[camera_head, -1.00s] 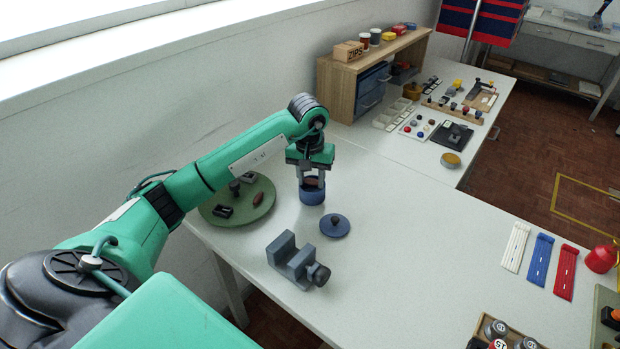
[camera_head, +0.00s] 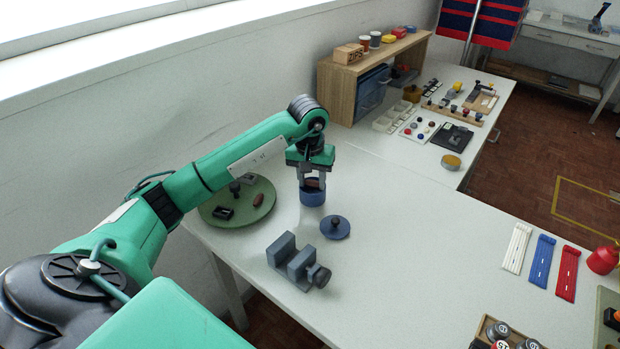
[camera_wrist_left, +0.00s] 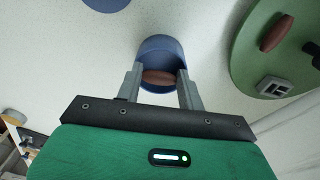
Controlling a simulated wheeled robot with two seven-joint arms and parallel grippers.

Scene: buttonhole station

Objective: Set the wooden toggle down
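The brown wooden toggle (camera_head: 312,183) is between the fingertips of my left gripper (camera_head: 312,184), at the mouth of a blue cup (camera_head: 312,198). In the left wrist view the toggle (camera_wrist_left: 158,77) lies crosswise, with one fingertip at each end, so the gripper looks shut on it. The blue cup (camera_wrist_left: 160,47) is behind and around it in that view. Whether the toggle touches the cup is hard to tell. The blue round lid with a dark knob (camera_head: 335,227) lies on the table beside the cup. My right gripper is not in view.
A green round tray (camera_head: 240,215) at left holds another brown toggle (camera_head: 258,200) and small dark parts. A grey vise-like block (camera_head: 297,264) stands in front. A wooden shelf (camera_head: 345,90) stands at the back. The white table right of the lid is clear up to the coloured strips (camera_head: 541,262).

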